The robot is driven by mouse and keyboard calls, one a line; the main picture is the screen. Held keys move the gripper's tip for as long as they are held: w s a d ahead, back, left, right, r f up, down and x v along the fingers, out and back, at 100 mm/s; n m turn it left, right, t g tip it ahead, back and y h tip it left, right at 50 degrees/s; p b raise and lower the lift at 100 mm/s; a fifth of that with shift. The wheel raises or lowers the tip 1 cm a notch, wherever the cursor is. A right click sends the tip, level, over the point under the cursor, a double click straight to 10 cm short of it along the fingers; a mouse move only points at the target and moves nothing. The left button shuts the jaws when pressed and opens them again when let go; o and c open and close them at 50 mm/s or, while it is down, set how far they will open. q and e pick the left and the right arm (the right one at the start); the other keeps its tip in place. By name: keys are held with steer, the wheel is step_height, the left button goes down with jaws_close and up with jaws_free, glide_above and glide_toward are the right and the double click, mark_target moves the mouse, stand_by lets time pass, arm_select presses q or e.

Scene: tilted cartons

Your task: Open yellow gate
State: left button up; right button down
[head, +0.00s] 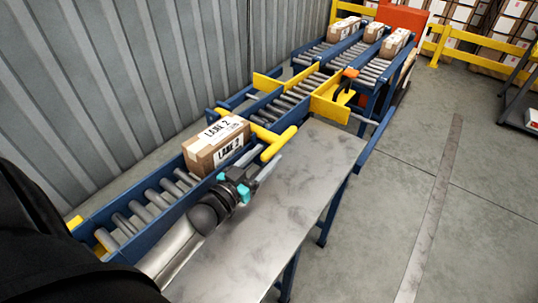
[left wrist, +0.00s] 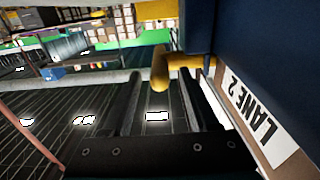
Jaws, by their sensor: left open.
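The yellow gate (head: 254,152) stands across the blue roller conveyor just past a brown carton (head: 217,144) labelled LANE 2. Its thick yellow handle (head: 279,143) sticks out over the conveyor's near side. My left gripper (head: 268,168) is open and empty, beside the conveyor just short of the handle. In the left wrist view the handle (left wrist: 159,70) appears ahead, between the lines of the two dark fingers, with no clear contact. The carton's label (left wrist: 262,115) is at the right there. The carton hides part of the gate. My right gripper is not in view.
A bare metal table (head: 290,205) runs along the conveyor's near side. Yellow side plates (head: 329,99) flank the rollers farther on. Several cartons (head: 344,29) sit on the far conveyor. A corrugated wall (head: 120,70) stands behind. The floor at right is mostly clear.

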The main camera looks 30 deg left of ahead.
arm_select(q)
steer(key=shift+w+d, duration=0.1)
steer(key=shift+w, duration=1)
jaws_close()
stand_by(0.8)
